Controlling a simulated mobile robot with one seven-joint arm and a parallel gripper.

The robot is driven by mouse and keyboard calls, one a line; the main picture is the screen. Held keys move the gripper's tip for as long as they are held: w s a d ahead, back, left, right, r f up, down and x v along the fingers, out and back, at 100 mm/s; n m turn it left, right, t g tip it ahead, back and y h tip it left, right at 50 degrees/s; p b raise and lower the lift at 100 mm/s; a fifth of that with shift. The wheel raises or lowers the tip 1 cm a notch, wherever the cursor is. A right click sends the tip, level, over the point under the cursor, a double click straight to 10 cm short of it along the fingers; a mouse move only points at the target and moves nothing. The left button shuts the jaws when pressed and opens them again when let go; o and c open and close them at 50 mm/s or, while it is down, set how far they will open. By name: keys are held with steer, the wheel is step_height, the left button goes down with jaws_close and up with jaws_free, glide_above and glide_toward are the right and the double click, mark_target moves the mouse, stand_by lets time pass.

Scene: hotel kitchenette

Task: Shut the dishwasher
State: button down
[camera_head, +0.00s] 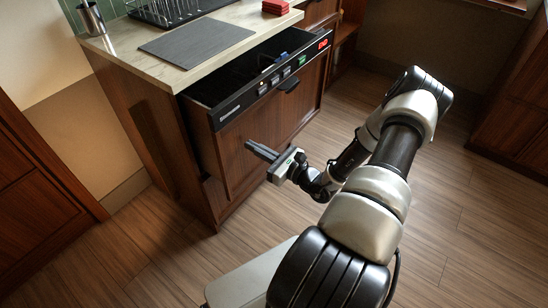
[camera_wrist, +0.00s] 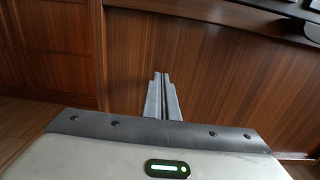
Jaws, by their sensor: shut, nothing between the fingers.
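The dishwasher (camera_head: 262,128) is a drawer type with a brown wood front and a black control strip (camera_head: 240,103) along its top edge. It is pulled out from under the counter, and its dark inside shows behind the strip. A dark handle (camera_head: 289,85) sits on the front near the right. My gripper (camera_head: 250,146) is shut and empty, pointing at the front's left part. In the wrist view my fingers (camera_wrist: 162,98) are together before the wood front (camera_wrist: 215,75). I cannot tell whether they touch it.
The counter (camera_head: 110,42) above holds a grey mat (camera_head: 197,39), a dish rack (camera_head: 170,10), a metal cup (camera_head: 91,18) and red blocks (camera_head: 275,6). Other cabinets stand at left (camera_head: 35,195) and right (camera_head: 515,110). The wood floor (camera_head: 440,195) between is clear.

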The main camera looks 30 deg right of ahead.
steer(key=x, duration=1.5)
steer(key=shift+w+r+b, duration=0.2)
steer(key=shift+b, duration=0.1)
steer(key=shift+w+a+r, duration=0.1)
steer(key=shift+a, duration=0.05)
